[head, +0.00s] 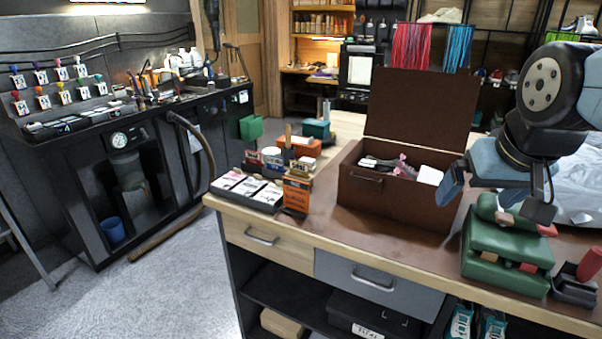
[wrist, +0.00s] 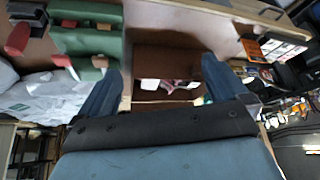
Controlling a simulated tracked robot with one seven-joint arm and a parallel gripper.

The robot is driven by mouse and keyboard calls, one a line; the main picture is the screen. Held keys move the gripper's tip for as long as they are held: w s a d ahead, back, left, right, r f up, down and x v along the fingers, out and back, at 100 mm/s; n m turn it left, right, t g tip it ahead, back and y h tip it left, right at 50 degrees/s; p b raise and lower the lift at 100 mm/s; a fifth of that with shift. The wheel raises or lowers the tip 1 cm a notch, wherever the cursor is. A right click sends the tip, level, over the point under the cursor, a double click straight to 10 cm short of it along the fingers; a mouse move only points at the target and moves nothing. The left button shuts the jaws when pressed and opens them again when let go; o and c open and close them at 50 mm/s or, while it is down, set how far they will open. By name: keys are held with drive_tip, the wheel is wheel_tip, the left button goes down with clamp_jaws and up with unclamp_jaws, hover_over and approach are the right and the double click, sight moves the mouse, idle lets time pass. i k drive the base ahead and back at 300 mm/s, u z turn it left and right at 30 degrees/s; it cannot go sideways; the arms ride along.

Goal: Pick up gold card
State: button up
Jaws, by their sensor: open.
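I cannot make out a gold card for certain in either view. A tray of cards (head: 247,193) with white, pink and dark faces lies at the bench's left end; it also shows at the right of the wrist view (wrist: 283,50). An orange printed box (head: 297,194) stands beside it. An open brown box (head: 378,205) holds white and pink items, partly hidden by its walls. My gripper (head: 497,193) is open and empty, above the bench to the right of the brown box. In the wrist view, the brown box lies beyond and between the spread fingers (wrist: 162,82).
A green block-like holder (head: 505,255) stands below my gripper, with a dark tray and red-handled item (head: 588,267) to its right. White wrapping (head: 582,175) lies behind. The brown box's raised lid (head: 420,110) stands tall. Small jars and boxes crowd the bench's left end.

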sight(297, 168)
drive_tip(key=u, duration=1.25)
drive_tip(key=i, duration=0.15)
drive_tip(key=z, duration=3.45)
drive_tip(key=k, duration=1.35)
drive_tip(key=u, duration=2.05)
